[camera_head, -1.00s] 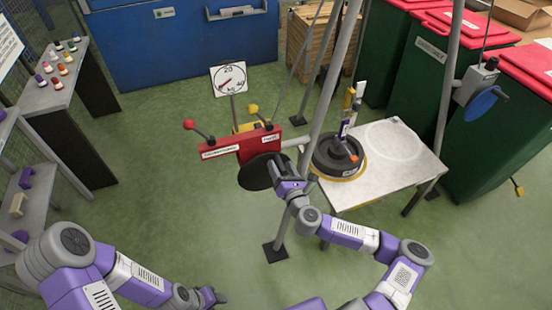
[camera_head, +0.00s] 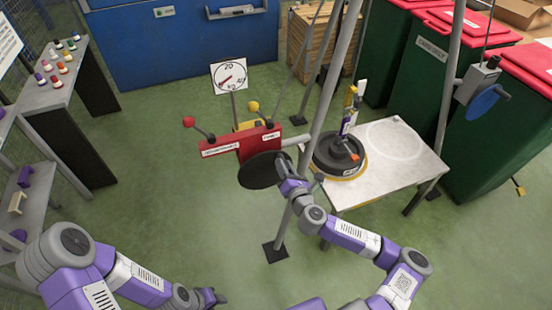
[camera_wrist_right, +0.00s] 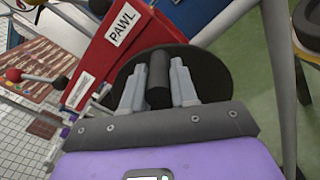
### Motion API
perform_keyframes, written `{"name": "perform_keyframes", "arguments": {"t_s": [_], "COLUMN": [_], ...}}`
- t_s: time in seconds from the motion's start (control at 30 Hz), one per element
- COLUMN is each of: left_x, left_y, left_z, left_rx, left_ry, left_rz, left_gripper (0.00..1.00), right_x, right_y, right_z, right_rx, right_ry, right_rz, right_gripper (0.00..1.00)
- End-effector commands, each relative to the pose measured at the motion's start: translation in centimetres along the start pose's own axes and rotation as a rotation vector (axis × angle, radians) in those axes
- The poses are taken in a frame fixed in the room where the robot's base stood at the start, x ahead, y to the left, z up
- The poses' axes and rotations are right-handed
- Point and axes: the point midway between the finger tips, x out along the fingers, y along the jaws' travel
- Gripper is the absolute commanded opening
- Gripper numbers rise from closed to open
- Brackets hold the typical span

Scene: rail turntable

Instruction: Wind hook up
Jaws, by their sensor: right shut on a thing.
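My right gripper (camera_head: 284,168) is at the front of the winch's dark round disc (camera_head: 257,172). In the right wrist view its two fingers (camera_wrist_right: 158,88) are shut on a black cylindrical crank handle (camera_wrist_right: 159,72), with the disc (camera_wrist_right: 208,72) behind it. The red winch housing (camera_head: 232,146) has a red-knobbed lever (camera_head: 188,121) and a yellow-knobbed lever (camera_head: 253,107). A yellow piece (camera_head: 350,98), perhaps the hook, is above the black round load (camera_head: 332,160) on the white table. Whether it is attached is unclear. My left gripper (camera_head: 211,297) is low at left, too small to read.
A round dial (camera_head: 229,76) stands behind the winch. Grey frame poles (camera_head: 320,105) rise beside it. The white table (camera_head: 400,165) is at right, with green bins (camera_head: 430,75) beyond. A shelf (camera_head: 55,90) stands at left. The floor between is open.

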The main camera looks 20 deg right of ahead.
Motion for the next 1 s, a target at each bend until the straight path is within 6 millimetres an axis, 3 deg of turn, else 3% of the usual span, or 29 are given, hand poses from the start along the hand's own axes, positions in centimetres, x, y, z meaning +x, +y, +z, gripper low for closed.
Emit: {"name": "perform_keyframes", "arguments": {"t_s": [0.03, 0.17, 0.63, 1.0], "left_x": [0.5, 0.8, 1.0, 2.2], "left_y": [-0.2, -0.3, -0.4, -0.8], "left_z": [0.0, 0.0, 0.0, -0.1], "left_rx": [0.0, 0.0, 0.0, 0.0], "left_ry": [0.0, 0.0, 0.0, 0.0], "left_rz": [0.0, 0.0, 0.0, 0.0], "left_gripper": [0.43, 0.43, 0.43, 0.43], "right_x": [0.0, 0.0, 0.0, -0.1], "right_y": [-1.1, -1.8, -2.4, -4.6], "right_z": [-0.3, -0.3, -0.4, -1.2], "right_rx": [0.042, 0.119, 0.171, 0.433], "right_ry": [0.001, 0.002, 0.003, 0.002], "right_rz": [-0.014, -0.017, -0.022, -0.022], "right_gripper": [0.0, 0.0, 0.0, 0.0]}}
